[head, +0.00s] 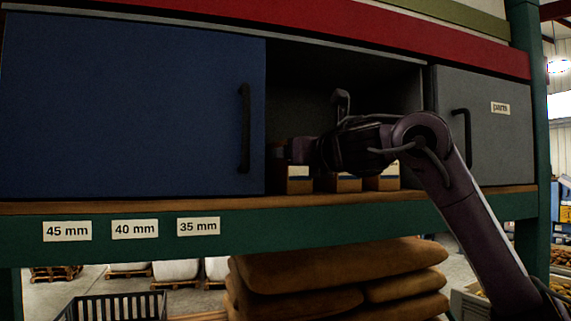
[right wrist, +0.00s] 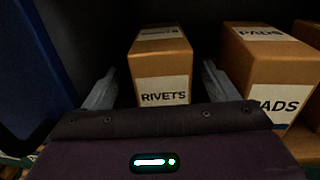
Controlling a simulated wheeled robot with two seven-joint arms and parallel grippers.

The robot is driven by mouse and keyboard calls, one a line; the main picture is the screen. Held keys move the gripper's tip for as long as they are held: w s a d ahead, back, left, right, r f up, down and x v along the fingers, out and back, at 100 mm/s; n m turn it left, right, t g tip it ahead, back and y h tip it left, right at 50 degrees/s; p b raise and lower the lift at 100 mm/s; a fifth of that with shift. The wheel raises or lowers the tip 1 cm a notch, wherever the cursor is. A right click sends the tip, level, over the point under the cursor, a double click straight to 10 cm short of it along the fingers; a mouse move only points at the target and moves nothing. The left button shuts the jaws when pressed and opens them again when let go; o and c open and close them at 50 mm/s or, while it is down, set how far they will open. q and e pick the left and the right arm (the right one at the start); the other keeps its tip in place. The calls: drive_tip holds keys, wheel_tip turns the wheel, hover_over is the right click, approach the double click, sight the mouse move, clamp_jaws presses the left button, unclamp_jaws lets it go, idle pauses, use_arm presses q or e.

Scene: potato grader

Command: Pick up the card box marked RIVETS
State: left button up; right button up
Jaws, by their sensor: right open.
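The card box marked RIVETS (right wrist: 161,66) stands upright in the right wrist view, its label facing me. My right gripper (right wrist: 159,70) is open, with one finger on each side of this box; I cannot tell whether either finger touches it. In the head view, the RIVETS box (head: 299,186) is the leftmost in a row inside the open cupboard bay, its upper part hidden by my right gripper (head: 297,151). My left gripper is not in view.
A box marked PADS (right wrist: 268,70) stands close to the right of the RIVETS box, with another box beyond it. A blue sliding door (head: 135,105) closes the bay's left side, and a grey door (head: 483,135) its right. The shelf edge (head: 200,206) runs below.

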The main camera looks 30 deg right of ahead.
drive_tip(key=w+p, duration=0.2)
drive_tip(key=w+r+p, duration=0.1)
drive_tip(key=shift+w+d, duration=0.25)
drive_tip(key=shift+d, duration=0.15)
drive_tip(key=shift+w+d+f+p, duration=0.1)
drive_tip(key=shift+w+p, duration=0.05)
drive_tip(key=shift+w, duration=0.3)
drive_tip(key=shift+w+f+p, duration=0.1)
drive_tip(key=shift+w+p, duration=0.05)
drive_tip(key=shift+w, duration=0.3)
drive_tip(key=shift+w+f, duration=0.15)
drive_tip(key=c, duration=0.7)
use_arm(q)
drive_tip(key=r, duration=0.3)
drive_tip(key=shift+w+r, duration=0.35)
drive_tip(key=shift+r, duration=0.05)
use_arm(e)
drive_tip(key=c, duration=0.5)
